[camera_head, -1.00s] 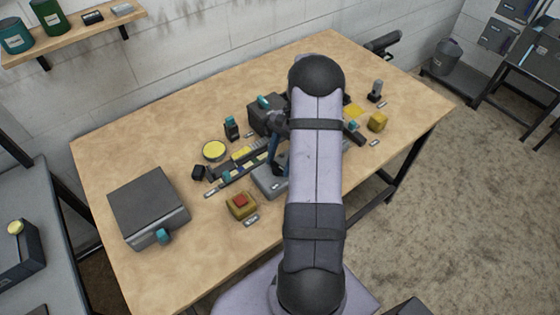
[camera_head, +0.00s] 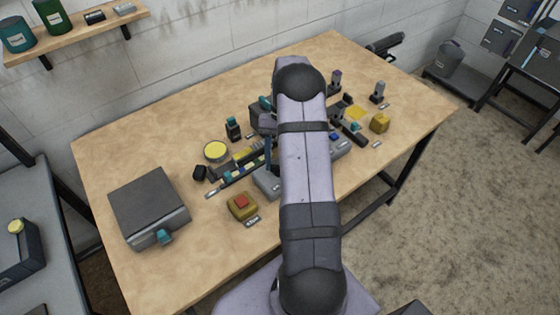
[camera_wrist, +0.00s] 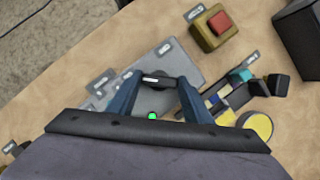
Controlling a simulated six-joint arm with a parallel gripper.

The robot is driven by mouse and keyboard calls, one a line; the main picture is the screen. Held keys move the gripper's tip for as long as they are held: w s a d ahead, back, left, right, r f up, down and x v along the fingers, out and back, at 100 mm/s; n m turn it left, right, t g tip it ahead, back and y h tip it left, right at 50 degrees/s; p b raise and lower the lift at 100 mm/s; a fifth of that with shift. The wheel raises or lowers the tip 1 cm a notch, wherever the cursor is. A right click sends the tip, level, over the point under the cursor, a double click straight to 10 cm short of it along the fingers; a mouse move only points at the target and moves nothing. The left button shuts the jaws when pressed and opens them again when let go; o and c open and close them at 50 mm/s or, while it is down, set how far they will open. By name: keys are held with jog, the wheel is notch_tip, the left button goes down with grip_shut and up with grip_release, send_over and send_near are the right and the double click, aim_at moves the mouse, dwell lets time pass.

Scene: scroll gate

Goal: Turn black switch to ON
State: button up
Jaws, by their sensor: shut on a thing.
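A grey panel box (camera_wrist: 178,55) lies under my gripper in the wrist view; part of it also shows beside my arm in the head view (camera_head: 267,184). A dark round knob with a pale bar across it (camera_wrist: 153,79) sits on this box and looks like the black switch. My gripper (camera_wrist: 156,81) has its two blue fingers on either side of the knob and is shut on it. In the head view my gripper (camera_head: 268,152) is partly hidden by my arm. I cannot read the ON marking or the knob's setting.
A yellow box with a red button (camera_head: 241,205) stands close to the grey panel. A rail with coloured blocks (camera_head: 235,176), a yellow disc (camera_head: 216,151) and a dark box (camera_head: 149,206) lie to the left.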

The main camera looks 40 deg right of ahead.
dwell(0.3)
jog(key=o, duration=1.1)
jog(key=shift+c, duration=0.2)
jog(key=shift+r, duration=0.1)
jog(key=b+v, duration=0.2)
jog(key=v, duration=0.5)
jog(key=shift+b, duration=0.3)
jog(key=shift+r, duration=0.15)
